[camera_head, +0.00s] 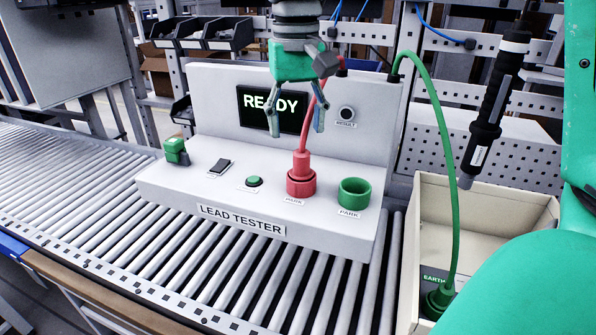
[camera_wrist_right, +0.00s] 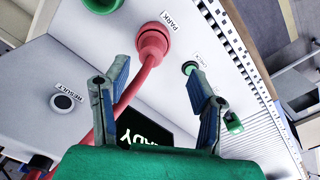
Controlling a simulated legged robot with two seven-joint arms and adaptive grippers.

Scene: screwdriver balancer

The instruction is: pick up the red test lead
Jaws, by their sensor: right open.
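The red test lead (camera_head: 301,170) stands upright in the red park socket (camera_head: 301,190) on the lead tester (camera_head: 240,222). Its cable rises to the tester's back panel and passes behind my right gripper. My right gripper (camera_head: 296,128) is open and empty, pointing down above and slightly left of the lead's plug. In the right wrist view the red plug (camera_wrist_right: 152,42) lies beyond the open fingers (camera_wrist_right: 156,76). The red cable there runs down past the left finger, which partly hides it. My left gripper is not in view.
An empty green park socket (camera_head: 354,193) is right of the red one. A green lead (camera_head: 447,150) arches into the beige box (camera_head: 535,210) labelled EARTH. A black screwdriver (camera_head: 492,100) hangs at the right. A green button (camera_head: 254,181) and switch (camera_head: 220,166) sit left. The screen reads READY.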

